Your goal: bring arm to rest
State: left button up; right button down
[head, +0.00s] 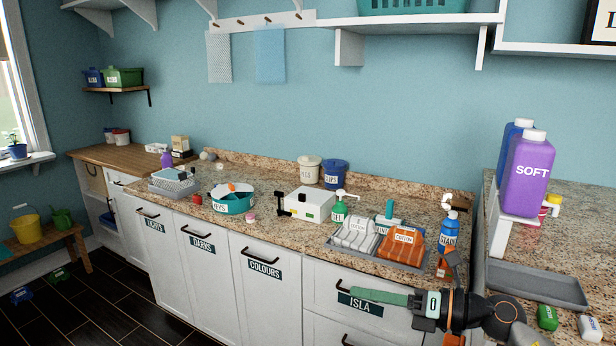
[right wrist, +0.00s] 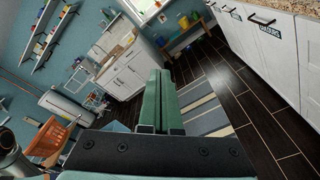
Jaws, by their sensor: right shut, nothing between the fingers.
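My right gripper (head: 356,294) is in the lower right of the head view, in front of the white drawer front labelled ISLA (head: 360,304). Its green fingers point left, are closed together and hold nothing. In the right wrist view the same fingers (right wrist: 160,98) are pressed side by side, with open room and the dark floor beyond them. The arm comes in from the lower right corner. My left gripper does not show in either view.
The granite counter (head: 270,222) holds a teal tub (head: 233,205), a white box (head: 310,203), a grey tray of packets (head: 392,258) and a blue bottle (head: 450,234). A purple SOFT bottle (head: 528,178) stands at right.

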jog(key=s+d+f+m+t+h, duration=0.2)
jog(key=s+f+m+h, duration=0.2)
jog(key=f+m, duration=0.6)
jog(key=s+d+f+m+t+h, duration=0.25)
jog(key=s+f+m+h, duration=0.35)
jog(key=m, duration=0.6)
jog(key=s+d+f+m+t+h, duration=0.1)
jog(key=s+f+m+t, duration=0.2)
jog(key=f+m, duration=0.7)
jog(key=s+f+m+g+h, duration=0.2)
jog(key=s+f+m+g, duration=0.3)
jog(key=s+f, duration=0.4)
jog(key=s+m, duration=0.1)
jog(key=s, duration=0.3)
jog(key=shift+d+f, duration=0.35)
